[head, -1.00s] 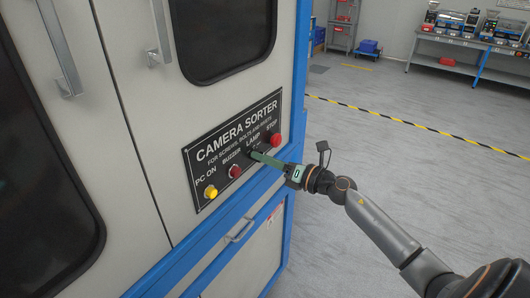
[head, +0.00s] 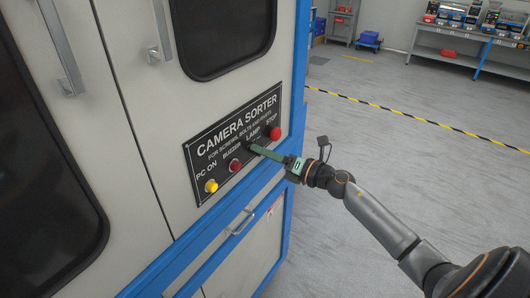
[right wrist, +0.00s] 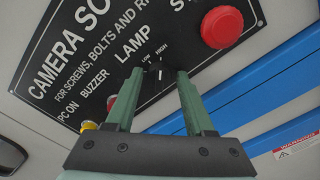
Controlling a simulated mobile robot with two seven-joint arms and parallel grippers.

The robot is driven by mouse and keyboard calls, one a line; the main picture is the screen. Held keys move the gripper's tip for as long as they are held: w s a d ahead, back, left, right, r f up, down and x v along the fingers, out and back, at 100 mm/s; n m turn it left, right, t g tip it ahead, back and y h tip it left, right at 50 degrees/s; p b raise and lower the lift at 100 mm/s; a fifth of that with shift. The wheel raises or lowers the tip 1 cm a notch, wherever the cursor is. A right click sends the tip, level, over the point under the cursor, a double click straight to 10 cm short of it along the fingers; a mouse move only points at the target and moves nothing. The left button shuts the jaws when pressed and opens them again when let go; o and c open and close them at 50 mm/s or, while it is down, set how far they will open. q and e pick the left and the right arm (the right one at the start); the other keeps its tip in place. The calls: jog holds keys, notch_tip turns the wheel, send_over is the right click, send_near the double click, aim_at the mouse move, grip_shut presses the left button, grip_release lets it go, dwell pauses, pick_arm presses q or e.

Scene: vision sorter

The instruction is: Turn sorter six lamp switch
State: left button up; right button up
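The lamp switch (right wrist: 158,71) is a small dark knob with a white mark under the LAMP label, between LOW and HIGH marks, in the right wrist view. My right gripper (head: 254,149) reaches the sorter's black control panel (head: 222,143) at the lamp position and hides the switch in the head view. In the right wrist view its two green fingers (right wrist: 160,74) are apart, with the switch showing between their tips. I cannot tell whether they touch it. My left gripper is in neither view.
The red stop button (head: 275,132) sits just right of the fingers. The red buzzer button (head: 235,165) and yellow PC ON button (head: 211,186) are to the left. A blue frame and a handle (head: 240,222) lie below the panel.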

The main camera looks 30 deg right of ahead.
jog(key=shift+o, duration=0.9)
jog(key=shift+s, duration=0.1)
jog(key=b+v, duration=0.2)
jog(key=v, duration=1)
jog(key=shift+b, duration=0.3)
jog(key=shift+s+d+f, duration=0.1)
jog(key=shift+s, duration=0.05)
